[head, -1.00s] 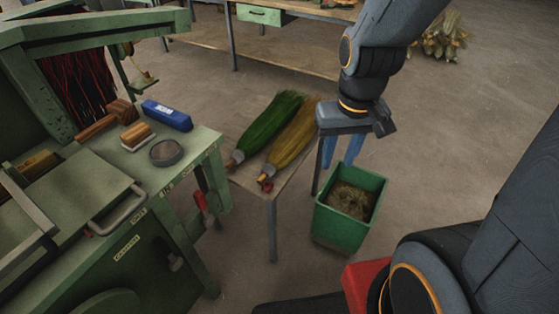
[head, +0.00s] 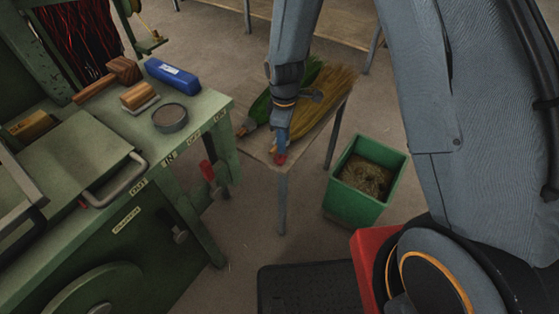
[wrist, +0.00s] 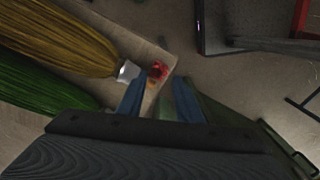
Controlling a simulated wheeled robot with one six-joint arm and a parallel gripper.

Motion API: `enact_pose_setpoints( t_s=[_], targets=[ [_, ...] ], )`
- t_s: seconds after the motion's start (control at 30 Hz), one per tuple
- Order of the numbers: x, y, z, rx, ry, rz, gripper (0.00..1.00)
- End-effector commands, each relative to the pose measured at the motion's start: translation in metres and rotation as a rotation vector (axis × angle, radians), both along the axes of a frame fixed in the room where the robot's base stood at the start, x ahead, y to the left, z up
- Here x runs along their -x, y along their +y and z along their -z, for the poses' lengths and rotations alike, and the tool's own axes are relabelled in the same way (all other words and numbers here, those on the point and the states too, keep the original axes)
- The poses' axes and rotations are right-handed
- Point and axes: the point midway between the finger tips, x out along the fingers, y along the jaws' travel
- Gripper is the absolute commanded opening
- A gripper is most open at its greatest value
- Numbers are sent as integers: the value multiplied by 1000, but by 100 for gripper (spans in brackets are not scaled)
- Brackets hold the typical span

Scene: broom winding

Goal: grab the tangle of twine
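The tangle of twine (wrist: 158,72) is a small red and dark bundle at the near corner of the small wooden table, beside the pale collar of the tan broom. A bit of its red (head: 281,159) shows in the head view, just under my fingertips. My gripper (head: 280,143) points down over that corner. In the wrist view my gripper (wrist: 157,98) has its two blue fingers apart with nothing held between them. The twine lies just beyond the fingertips, roughly in line with the gap. How high the tips are above it I cannot tell.
The tan broom (wrist: 62,38) and green broom (wrist: 40,83) lie on the small table (head: 265,146). A green bin (head: 347,200) with brownish fibres stands right of it. The green machine bench (head: 215,108) stands left, holding a blue box (head: 172,74) and a round tin (head: 170,118).

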Motion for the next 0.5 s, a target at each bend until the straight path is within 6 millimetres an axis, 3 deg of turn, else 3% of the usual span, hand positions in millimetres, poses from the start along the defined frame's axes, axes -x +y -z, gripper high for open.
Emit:
enact_pose_setpoints(
  t_s=[0.5],
  targets=[
    [-1, 7, 43, 1, 4, -45, 32]
  ],
)
